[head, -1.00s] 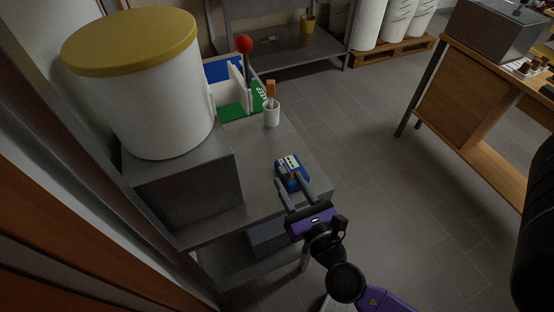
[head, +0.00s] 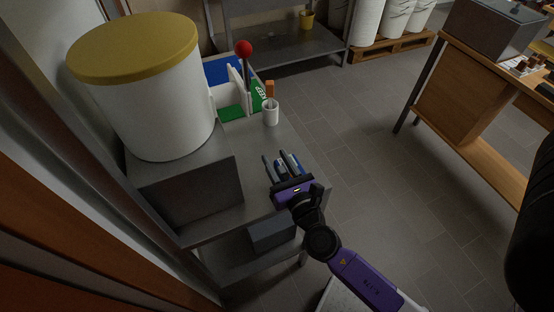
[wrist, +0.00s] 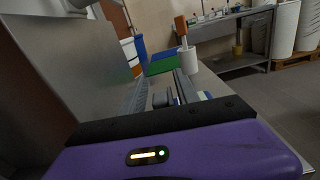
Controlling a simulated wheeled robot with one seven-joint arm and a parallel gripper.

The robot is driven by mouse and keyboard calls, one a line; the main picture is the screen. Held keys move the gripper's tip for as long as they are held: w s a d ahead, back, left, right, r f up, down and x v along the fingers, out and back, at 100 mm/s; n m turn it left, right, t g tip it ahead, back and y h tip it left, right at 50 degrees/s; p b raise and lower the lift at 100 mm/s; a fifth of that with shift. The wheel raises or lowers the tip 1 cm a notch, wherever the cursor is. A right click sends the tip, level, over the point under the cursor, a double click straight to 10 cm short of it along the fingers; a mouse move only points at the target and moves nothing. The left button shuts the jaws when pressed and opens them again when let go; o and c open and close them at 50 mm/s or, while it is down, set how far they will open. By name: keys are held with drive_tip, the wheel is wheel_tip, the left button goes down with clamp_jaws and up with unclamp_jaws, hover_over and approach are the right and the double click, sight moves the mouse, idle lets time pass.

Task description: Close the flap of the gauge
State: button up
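The gauge (head: 299,163) is a small blue device with a pale face, on the grey metal table near its right edge. My gripper (head: 275,157) is over it in the head view and hides most of it, so I cannot tell how its flap stands. The fingers are apart. In the wrist view, blue-grey parts of the gauge (wrist: 163,99) show between and beside the fingers. I cannot tell whether a finger touches it.
A white cup (head: 271,113) holding an orange-topped item stands farther back on the table (head: 240,145). A large white drum (head: 150,95) with a yellow lid stands left on a grey block.

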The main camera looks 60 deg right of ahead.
sight(294, 159)
clamp_jaws()
drive_tip(key=shift+m+b, duration=0.3)
drive_tip(key=m+b, duration=0.1)
drive_tip(key=m, duration=0.1)
drive_tip(key=s+d+m+b, duration=0.1)
drive_tip(key=m+b, duration=0.1)
drive_tip(key=d+m+b, duration=0.1)
drive_tip(key=m, duration=0.1)
drive_tip(key=shift+s+d+f+m+b, duration=0.2)
drive_tip(key=shift+s+f+m+b, duration=0.05)
drive_tip(key=shift+s+m+b, duration=0.1)
drive_tip(key=shift+s+d+f+m+b, duration=0.15)
drive_tip(key=shift+d+m+b, duration=0.15)
drive_tip(key=shift+m+b, duration=0.45)
drive_tip(key=shift+s+d+f+m+b, duration=0.25)
drive_tip(key=shift+m+b, duration=0.2)
drive_tip(key=shift+m, duration=0.55)
drive_tip(key=shift+s+d+f+m+b, duration=0.1)
drive_tip(key=shift+d+m+b, duration=0.2)
drive_tip(key=shift+m+b, duration=0.45)
drive_tip(key=shift+m, duration=0.25)
drive_tip(key=shift+o, duration=0.7)
unclamp_jaws()
